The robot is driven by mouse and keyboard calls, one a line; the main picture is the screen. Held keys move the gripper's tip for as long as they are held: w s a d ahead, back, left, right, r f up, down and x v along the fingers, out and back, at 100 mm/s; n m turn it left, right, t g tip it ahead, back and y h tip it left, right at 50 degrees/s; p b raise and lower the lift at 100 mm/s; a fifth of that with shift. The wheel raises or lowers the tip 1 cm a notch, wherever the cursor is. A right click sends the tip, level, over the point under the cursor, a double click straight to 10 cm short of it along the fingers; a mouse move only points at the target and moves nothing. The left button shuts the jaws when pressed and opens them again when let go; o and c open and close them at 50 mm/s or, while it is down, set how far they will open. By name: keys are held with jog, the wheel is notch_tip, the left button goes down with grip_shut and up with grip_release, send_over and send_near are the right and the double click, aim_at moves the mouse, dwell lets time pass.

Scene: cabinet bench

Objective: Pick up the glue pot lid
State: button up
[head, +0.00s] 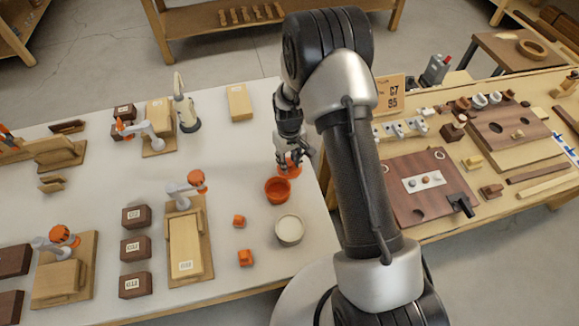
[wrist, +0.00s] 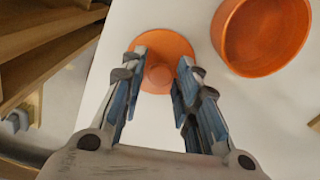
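The glue pot lid (wrist: 158,45) is a flat orange disc with a round knob (wrist: 158,77), lying on the white bench top. In the head view the lid (head: 289,172) shows only in part beneath my gripper (head: 289,160). In the wrist view my gripper (wrist: 158,85) is open, with its two fingers on either side of the knob and a gap showing on both sides. I cannot tell how far the fingertips are above the lid. The open orange glue pot (head: 278,190) stands close to the lid, and its rim also shows in the wrist view (wrist: 221,45).
The bench edge is just right of the lid. A wooden bench (head: 450,225) with several parts stands to the right.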

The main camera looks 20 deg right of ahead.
jog(key=c, duration=0.4)
jog(key=shift+c, duration=0.2)
